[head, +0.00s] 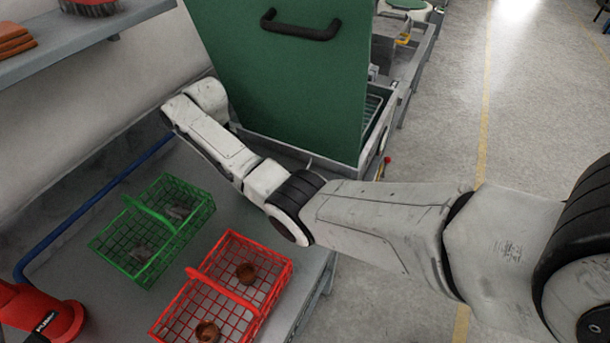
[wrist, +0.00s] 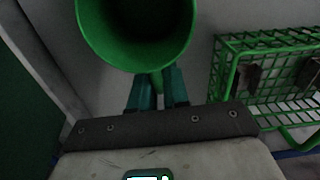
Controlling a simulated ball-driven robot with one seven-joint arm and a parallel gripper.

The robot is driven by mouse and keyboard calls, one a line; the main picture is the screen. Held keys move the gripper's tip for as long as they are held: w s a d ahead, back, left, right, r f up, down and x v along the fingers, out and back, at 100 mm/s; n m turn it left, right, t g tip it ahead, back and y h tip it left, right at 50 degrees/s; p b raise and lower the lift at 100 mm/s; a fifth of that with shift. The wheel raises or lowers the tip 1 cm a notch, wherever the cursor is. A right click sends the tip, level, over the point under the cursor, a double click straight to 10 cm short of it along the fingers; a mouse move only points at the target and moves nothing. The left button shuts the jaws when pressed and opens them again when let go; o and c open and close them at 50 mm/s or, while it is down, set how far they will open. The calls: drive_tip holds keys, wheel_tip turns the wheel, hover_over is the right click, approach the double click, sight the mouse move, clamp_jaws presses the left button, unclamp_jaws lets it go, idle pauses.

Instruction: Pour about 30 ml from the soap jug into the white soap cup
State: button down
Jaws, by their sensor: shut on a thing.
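In the wrist view a green jug (wrist: 137,38) fills the top middle, its wide round mouth facing the camera and its inside dark. I cannot make out any liquid in it. My gripper (wrist: 158,88) has its two teal fingers shut on the jug's green handle, just below the rim. In the head view my white arm reaches left to the wall beside a green lid, and the gripper and jug are hidden there. The white soap cup is not visible in either view.
A green wire basket (head: 128,250) and a red wire basket (head: 235,318) holding brown coils stand on the grey bench. The green basket also shows in the wrist view (wrist: 232,70). A raised green lid (head: 290,85) stands close to my arm. A red tool (head: 40,312) lies lower left.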

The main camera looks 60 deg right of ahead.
drive_tip(key=shift+s, duration=0.1)
idle(0.3)
drive_tip(key=r+t+p, duration=0.1)
drive_tip(key=s+p, duration=0.1)
drive_tip(key=p, duration=0.1)
drive_tip(key=shift+s+r+t, duration=0.2)
drive_tip(key=shift+r+t, duration=0.15)
drive_tip(key=shift+t, duration=0.05)
drive_tip(key=s+d+r+t+y+b, duration=0.1)
drive_tip(key=s+r+t, duration=0.7)
drive_tip(key=t, duration=0.1)
drive_tip(key=shift+r, duration=0.35)
drive_tip(key=shift+s+d+t+b, duration=0.1)
drive_tip(key=shift+t+b, duration=0.2)
drive_tip(key=shift+b, duration=0.2)
drive_tip(key=b, duration=0.2)
drive_tip(key=s+t+b, duration=0.1)
drive_tip(key=b, duration=0.1)
drive_tip(key=shift+f+t, duration=0.25)
drive_tip(key=shift+t, duration=0.05)
